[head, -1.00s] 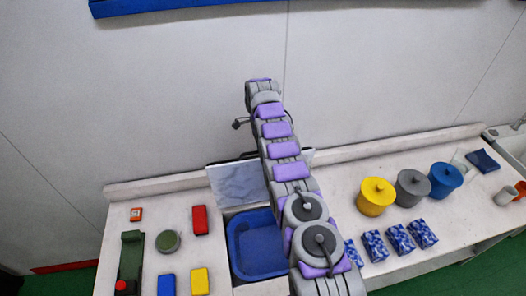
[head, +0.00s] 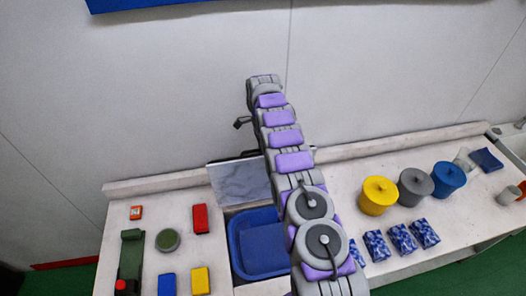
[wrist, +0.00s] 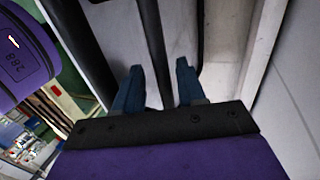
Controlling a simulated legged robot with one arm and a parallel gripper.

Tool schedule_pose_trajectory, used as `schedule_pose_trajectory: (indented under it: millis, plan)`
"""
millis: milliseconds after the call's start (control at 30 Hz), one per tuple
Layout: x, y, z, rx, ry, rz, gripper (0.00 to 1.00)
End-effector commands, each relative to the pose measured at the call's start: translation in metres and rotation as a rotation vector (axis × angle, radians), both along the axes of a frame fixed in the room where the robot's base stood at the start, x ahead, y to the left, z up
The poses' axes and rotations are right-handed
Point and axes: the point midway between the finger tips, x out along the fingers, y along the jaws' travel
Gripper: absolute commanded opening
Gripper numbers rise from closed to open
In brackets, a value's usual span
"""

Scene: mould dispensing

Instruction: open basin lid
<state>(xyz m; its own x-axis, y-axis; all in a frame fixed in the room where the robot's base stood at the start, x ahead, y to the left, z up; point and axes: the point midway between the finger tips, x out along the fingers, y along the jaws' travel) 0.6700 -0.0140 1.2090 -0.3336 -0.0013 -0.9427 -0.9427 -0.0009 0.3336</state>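The basin lid (head: 240,182) is a marbled grey panel standing raised at the back edge of the blue basin (head: 240,262), near the wall. The basin is uncovered from above, and my arm hides its right side and part of the lid. My gripper is hidden in the head view. In the wrist view my gripper (wrist: 158,88) has its two blue fingers apart. A dark bar (wrist: 152,45) runs between and beyond them; I cannot tell what it belongs to or whether it touches them.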

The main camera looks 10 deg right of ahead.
Motion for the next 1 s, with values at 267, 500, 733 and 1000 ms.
schedule_pose_trajectory:
  millis: [267,500,733,1000]
  plan:
    - [-0.001,0.001,0.014,0.0,-0.005,0.001,0.4]
    - [-0.004,0.001,0.039,0.0,-0.003,0.0,0.4]
    - [-0.014,0.001,0.037,-0.001,-0.001,-0.001,0.4]
    - [-0.029,0.001,0.038,0.0,-0.001,0.0,0.4]
